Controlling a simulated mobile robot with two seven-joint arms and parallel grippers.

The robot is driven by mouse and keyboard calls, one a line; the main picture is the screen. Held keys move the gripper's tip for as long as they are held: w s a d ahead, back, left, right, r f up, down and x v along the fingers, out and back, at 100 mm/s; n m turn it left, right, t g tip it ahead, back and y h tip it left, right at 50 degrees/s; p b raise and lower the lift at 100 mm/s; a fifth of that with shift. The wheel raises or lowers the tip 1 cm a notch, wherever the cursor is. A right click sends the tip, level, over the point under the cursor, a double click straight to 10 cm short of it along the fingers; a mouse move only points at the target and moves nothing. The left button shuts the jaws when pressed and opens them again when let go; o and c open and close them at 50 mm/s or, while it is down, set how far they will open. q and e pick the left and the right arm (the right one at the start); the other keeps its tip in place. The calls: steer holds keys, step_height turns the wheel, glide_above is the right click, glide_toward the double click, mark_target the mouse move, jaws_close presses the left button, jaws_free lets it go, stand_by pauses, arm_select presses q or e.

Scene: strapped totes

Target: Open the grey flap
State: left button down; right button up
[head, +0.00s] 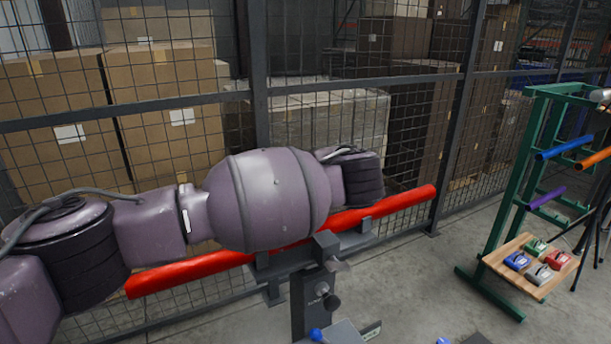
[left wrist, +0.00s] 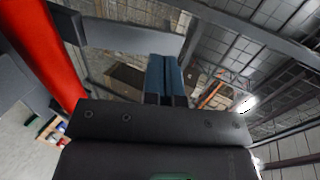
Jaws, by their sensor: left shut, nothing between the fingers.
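The grey flap (head: 541,274) is on a small grey unit at the front of a wooden board (head: 511,265), at the right in the head view. Green (head: 536,247), red (head: 558,261) and blue (head: 517,261) units sit beside it. The flap is too small to tell its angle. My left arm crosses the head view from the left, well apart from the board; its gripper is hidden there. In the left wrist view my left gripper (left wrist: 165,62) is shut and empty, its fingers together. My right gripper is in neither view.
A red rail (head: 405,205) runs along the wire fence behind my left arm. A grey stand (head: 313,298) with a dark knob is at the front centre. A green rack (head: 515,190) with coloured bars holds the board. Floor between stand and rack is mostly clear.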

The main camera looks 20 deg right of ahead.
arm_select(q)
steer(key=v, duration=0.9)
steer(key=shift+s+r+b, duration=0.15)
steer(key=shift+s+b, duration=0.15)
steer(key=shift+b, duration=0.15)
